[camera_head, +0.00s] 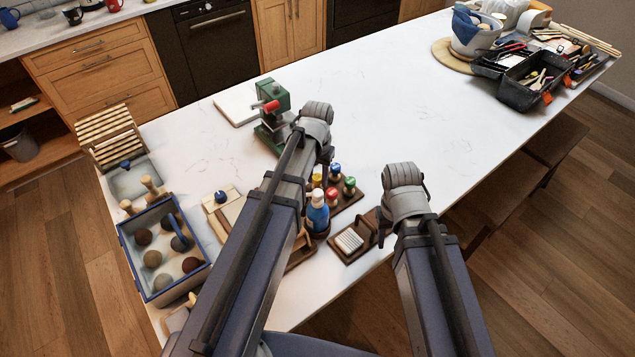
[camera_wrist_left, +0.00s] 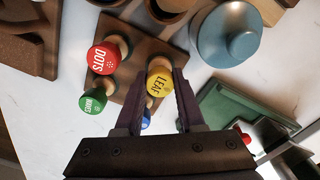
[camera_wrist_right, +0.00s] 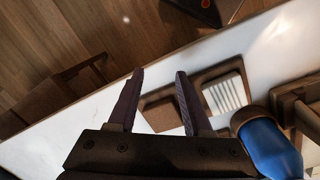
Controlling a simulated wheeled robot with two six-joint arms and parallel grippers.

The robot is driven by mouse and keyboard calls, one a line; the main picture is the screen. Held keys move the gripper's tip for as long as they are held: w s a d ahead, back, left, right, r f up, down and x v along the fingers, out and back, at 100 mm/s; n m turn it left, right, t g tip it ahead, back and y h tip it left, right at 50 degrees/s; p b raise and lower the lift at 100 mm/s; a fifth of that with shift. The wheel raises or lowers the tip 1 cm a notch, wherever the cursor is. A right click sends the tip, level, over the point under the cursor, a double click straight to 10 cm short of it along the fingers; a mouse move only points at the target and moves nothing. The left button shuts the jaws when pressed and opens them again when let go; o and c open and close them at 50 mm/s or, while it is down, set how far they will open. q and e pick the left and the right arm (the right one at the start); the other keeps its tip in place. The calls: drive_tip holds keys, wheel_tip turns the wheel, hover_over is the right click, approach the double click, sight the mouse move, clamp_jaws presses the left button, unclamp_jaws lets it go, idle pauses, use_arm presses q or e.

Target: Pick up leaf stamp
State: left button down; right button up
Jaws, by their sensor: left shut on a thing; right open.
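The leaf stamp (camera_wrist_left: 160,83) has a yellow top marked LEAF and sits between the fingers of my left gripper (camera_wrist_left: 178,88), which is shut on it. In the head view, my left gripper (camera_head: 323,167) is over the stamp rack (camera_head: 353,199), mostly behind my arm. A red DOTS stamp (camera_wrist_left: 104,57) and a green WAVES stamp (camera_wrist_left: 95,100) stand beside it in the rack. A blue-topped stamp (camera_wrist_left: 146,122) is partly hidden behind the finger. Whether the leaf stamp is still seated is unclear. My right gripper (camera_wrist_right: 158,75) is open and empty.
A blue bottle (camera_head: 317,212) stands close to the rack. A green press (camera_head: 271,110) is behind it. A brown tray with a white ribbed block (camera_head: 349,240) lies near the table's front edge. The table's middle is clear (camera_head: 400,120).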

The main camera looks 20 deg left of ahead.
sight(317, 177)
use_arm(q)
drive_tip(key=shift+r, duration=0.2)
use_arm(e)
drive_tip(key=shift+r, duration=0.15)
use_arm(q)
wheel_tip(317, 177, up, 10)
drive_tip(key=p, duration=1)
drive_tip(key=shift+f, duration=0.1)
use_arm(e)
wheel_tip(317, 177, up, 10)
